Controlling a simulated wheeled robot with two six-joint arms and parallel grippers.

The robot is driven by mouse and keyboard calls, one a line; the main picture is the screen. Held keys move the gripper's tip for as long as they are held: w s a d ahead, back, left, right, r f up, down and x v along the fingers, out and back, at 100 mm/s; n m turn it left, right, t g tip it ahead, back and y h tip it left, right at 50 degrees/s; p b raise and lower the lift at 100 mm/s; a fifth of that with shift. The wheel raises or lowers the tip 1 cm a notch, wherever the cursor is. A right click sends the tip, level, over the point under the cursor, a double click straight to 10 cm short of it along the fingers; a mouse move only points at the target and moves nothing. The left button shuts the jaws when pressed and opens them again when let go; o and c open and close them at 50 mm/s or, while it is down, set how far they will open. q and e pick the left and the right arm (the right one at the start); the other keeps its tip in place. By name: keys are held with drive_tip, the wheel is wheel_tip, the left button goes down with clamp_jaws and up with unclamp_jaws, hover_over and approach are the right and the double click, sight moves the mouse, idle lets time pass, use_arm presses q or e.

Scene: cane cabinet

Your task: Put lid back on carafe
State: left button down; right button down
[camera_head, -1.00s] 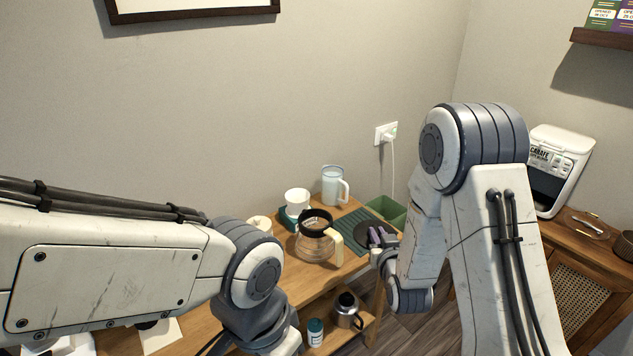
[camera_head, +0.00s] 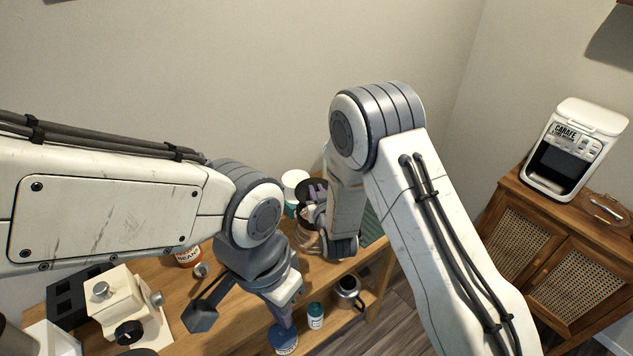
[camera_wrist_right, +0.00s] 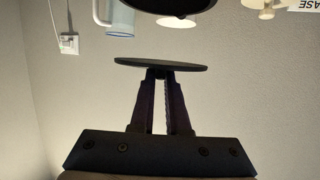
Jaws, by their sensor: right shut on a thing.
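The lid (camera_wrist_right: 160,63) is a thin dark disc, seen edge-on at the fingertips in the right wrist view. My right gripper (camera_wrist_right: 162,76) is shut on it. In the head view my right gripper (camera_head: 314,196) is right at the top of the glass carafe (camera_head: 306,239). The right arm hides much of the carafe. A dark rounded shape in the wrist view's top edge looks like the carafe's collar, with a gap between it and the lid. Whether the lid is over the opening is unclear. My left gripper (camera_head: 284,318) points down near the table's front edge; its opening is unclear.
A white cup (camera_head: 294,179) stands behind the carafe. A cream grinder-like machine (camera_head: 122,305) and a bean jar (camera_head: 188,257) stand at left. A metal jug (camera_head: 348,291) and small bottle (camera_head: 315,316) are on the lower shelf. A coffee maker (camera_head: 574,150) stands on the cane cabinet (camera_head: 518,238).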

drive_tip(key=shift+w+d+f+b, duration=0.15)
drive_tip(key=shift+f+b, duration=0.45)
drive_tip(key=shift+f, duration=0.5)
wheel_tip(320, 180, down, 2)
drive_tip(key=shift+f+b, duration=0.25)
drive_tip(key=shift+b, duration=0.6)
drive_tip(key=shift+f+b, duration=0.8)
drive_tip(key=shift+s+b, duration=0.2)
drive_tip(key=shift+b, duration=0.2)
drive_tip(key=shift+f+b, duration=0.15)
drive_tip(key=shift+b, duration=0.4)
idle(0.3)
idle(0.4)
drive_tip(key=shift+c, duration=1.7)
unclamp_jaws()
